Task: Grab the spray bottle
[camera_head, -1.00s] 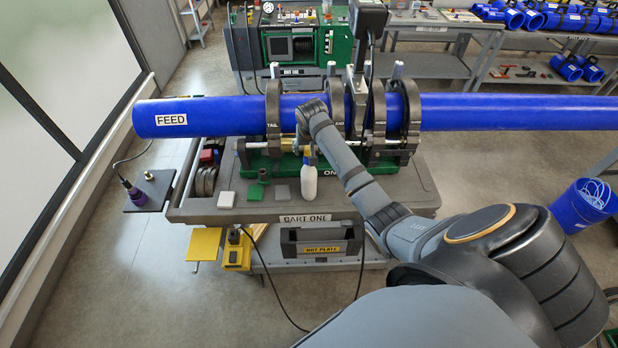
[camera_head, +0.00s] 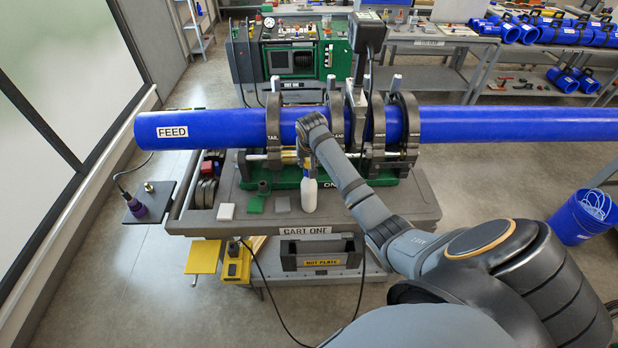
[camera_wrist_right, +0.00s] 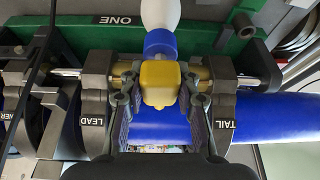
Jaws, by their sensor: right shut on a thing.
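The spray bottle (camera_head: 309,194) has a white body, a blue collar and a yellow head. It stands upright on the front part of the cart's grey top, below the blue pipe. In the right wrist view its yellow head (camera_wrist_right: 160,83) sits between my fingers, with the blue collar and white body beyond. My right gripper (camera_wrist_right: 158,98) is shut on the bottle's head. In the head view the gripper is mostly hidden behind my own wrist. I cannot tell whether the bottle's base touches the cart. My left gripper is not in view.
The blue pipe (camera_head: 210,128) runs through the clamp rings (camera_head: 274,130) close behind the bottle. The cart top (camera_head: 405,207) is clear to the right.

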